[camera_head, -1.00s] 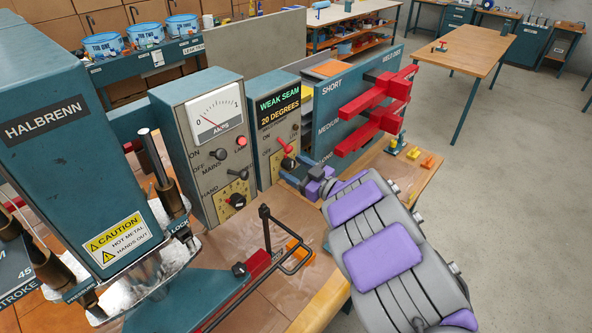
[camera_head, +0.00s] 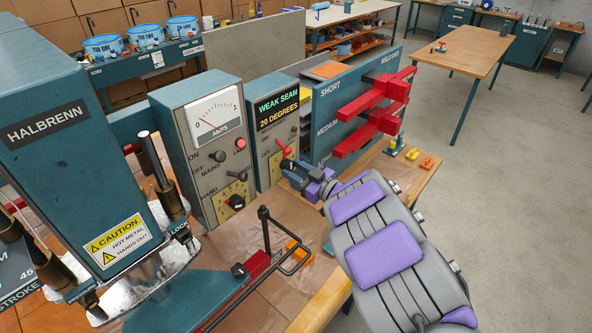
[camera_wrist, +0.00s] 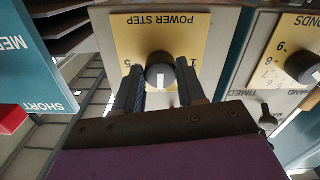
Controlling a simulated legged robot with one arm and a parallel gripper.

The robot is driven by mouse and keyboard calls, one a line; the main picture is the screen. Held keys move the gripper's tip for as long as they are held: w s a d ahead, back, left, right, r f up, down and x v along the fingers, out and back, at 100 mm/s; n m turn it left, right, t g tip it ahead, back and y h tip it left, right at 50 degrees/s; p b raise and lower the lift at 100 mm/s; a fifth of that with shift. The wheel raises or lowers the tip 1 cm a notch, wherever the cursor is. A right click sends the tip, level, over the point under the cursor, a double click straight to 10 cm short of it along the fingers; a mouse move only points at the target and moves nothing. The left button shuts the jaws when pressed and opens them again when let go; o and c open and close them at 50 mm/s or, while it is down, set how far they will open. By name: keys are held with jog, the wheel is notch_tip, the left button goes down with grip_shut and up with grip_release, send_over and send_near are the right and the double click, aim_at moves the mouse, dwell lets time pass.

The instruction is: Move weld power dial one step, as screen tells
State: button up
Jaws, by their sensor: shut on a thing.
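The weld power dial is a black knob with a white mark on a yellow plate headed POWER STEP. In the wrist view the knob (camera_wrist: 160,72) is upside down, its mark pointing down the picture. My gripper (camera_wrist: 163,90) has one finger on each side of the knob and is shut on it. The plate's numbers are mostly hidden by the fingers. In the head view my gripper (camera_head: 293,169) reaches the front of the cabinet below the screen. The screen (camera_head: 277,110) reads WEAK SEAM in green and 20 DEGREES in yellow.
A red lever (camera_head: 284,152) sits just above the dial. Left is the amps gauge cabinet (camera_head: 215,115) with a lit red lamp and a seconds dial (camera_head: 236,202). Right is the weld dies rack (camera_head: 340,100) with red dies sticking out near my arm.

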jog(key=shift+r+p, duration=0.25)
jog(key=shift+p, duration=0.15)
jog(key=m+p, duration=0.2)
jog(key=p, duration=0.2)
jog(key=shift+r, duration=0.2)
jog(key=m+p, duration=0.3)
jog(key=p, duration=0.4)
jog(key=shift+w+m, duration=0.1)
jog(key=shift+m, duration=0.2)
jog(key=m+p, duration=0.1)
jog(key=p, duration=0.1)
jog(key=m+p, duration=0.2)
jog(key=shift+f, duration=0.25)
jog(key=o, duration=1)
jog(key=shift+a+f, duration=0.1)
jog(key=shift+f, duration=0.1)
jog(key=shift+o, duration=0.3)
